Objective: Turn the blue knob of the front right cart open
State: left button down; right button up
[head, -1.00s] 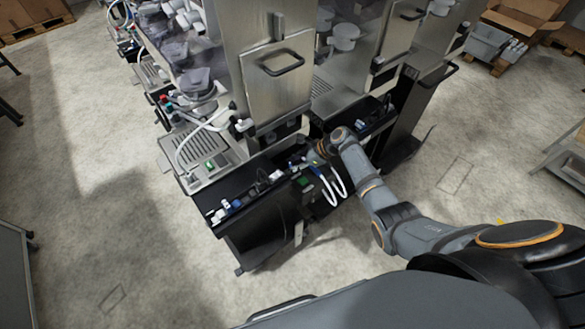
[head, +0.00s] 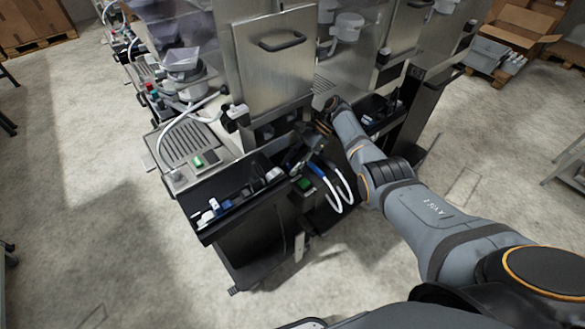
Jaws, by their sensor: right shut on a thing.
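The front right cart (head: 262,232) is a black cart with an open black tray of small parts on top and a steel cabinet behind it. My right gripper (head: 292,160) is at the right end of this tray, dark and small in the head view. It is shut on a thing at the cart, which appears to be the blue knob. My left gripper is out of view.
White hoses with blue ends (head: 317,169) loop just right of the gripper, beside a green part (head: 304,184). A steel drip tray (head: 186,146) is at the left. More carts stand behind. The floor (head: 90,190) at the left is clear.

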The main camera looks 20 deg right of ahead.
dwell(0.5)
jog(key=o, duration=1.1)
jog(key=shift+f, duration=0.1)
jog(key=shift+o, duration=0.2)
